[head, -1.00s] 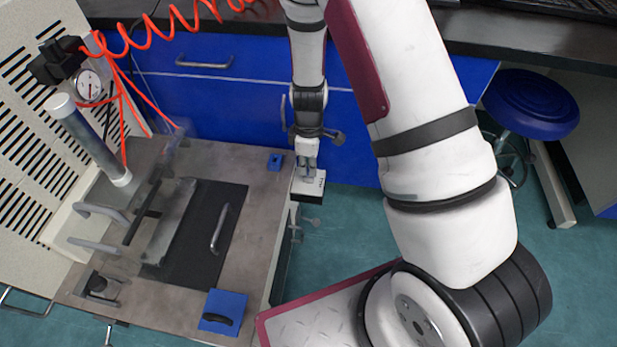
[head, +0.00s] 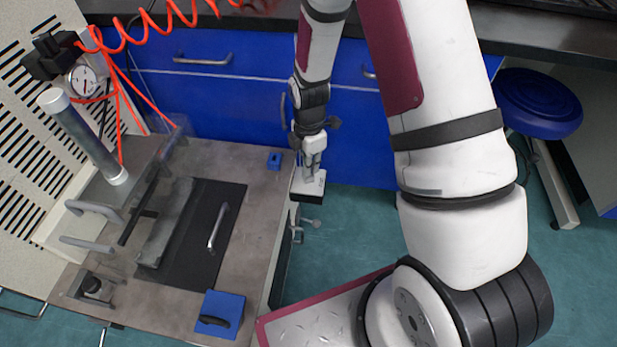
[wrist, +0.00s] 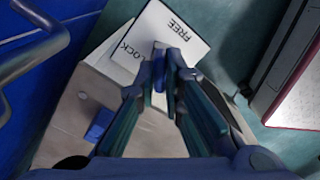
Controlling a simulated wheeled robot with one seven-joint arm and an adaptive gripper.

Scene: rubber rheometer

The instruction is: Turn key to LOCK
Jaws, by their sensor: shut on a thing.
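A white label plate (wrist: 178,30) fills the top middle of the wrist view, with the words FREE and LOCK on it. In the head view it is the small white plate (head: 308,184) on a dark box at the machine table's right edge. My gripper (wrist: 165,72) is over the plate, its fingers shut on a small blue key (wrist: 159,70). The fingers hide much of the key, so I cannot tell exactly which word it points to. In the head view my gripper (head: 313,168) reaches down to the plate, tilted, and the key is hidden.
A small blue block (head: 274,160) stands on the table (head: 255,215) beside the plate. The machine's black plate with a handle (head: 218,226) and a larger blue block (head: 221,315) lie further left and front. Blue cabinets (head: 215,90) stand behind. A blue stool (head: 540,105) is at the right.

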